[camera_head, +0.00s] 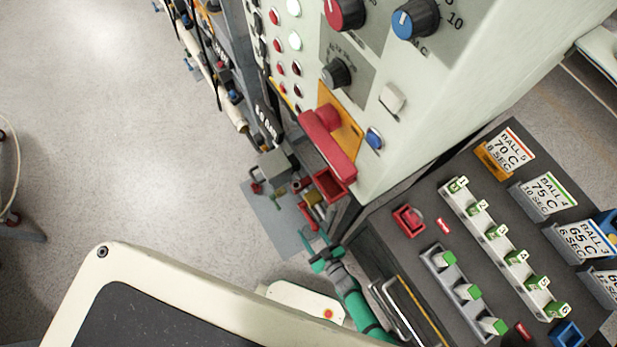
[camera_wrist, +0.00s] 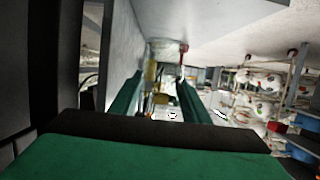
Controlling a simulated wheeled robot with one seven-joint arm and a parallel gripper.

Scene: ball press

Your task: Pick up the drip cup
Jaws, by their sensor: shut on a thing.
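My gripper (camera_head: 322,252), green with dark parts, is low down beside the front of the machine in the head view. In the wrist view its two green fingers (camera_wrist: 160,98) stand a little apart and reach forward. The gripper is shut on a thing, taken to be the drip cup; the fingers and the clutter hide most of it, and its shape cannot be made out. Small red and yellow parts show close by the fingertips in the head view.
The pale machine cabinet with a red lever (camera_head: 328,145) stands above my gripper. A red open box (camera_head: 329,186) is under the lever. A dark console with green switches (camera_head: 497,232) is at the right. Pipes (camera_head: 215,75) run along the left side; open floor (camera_head: 110,130) lies beyond.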

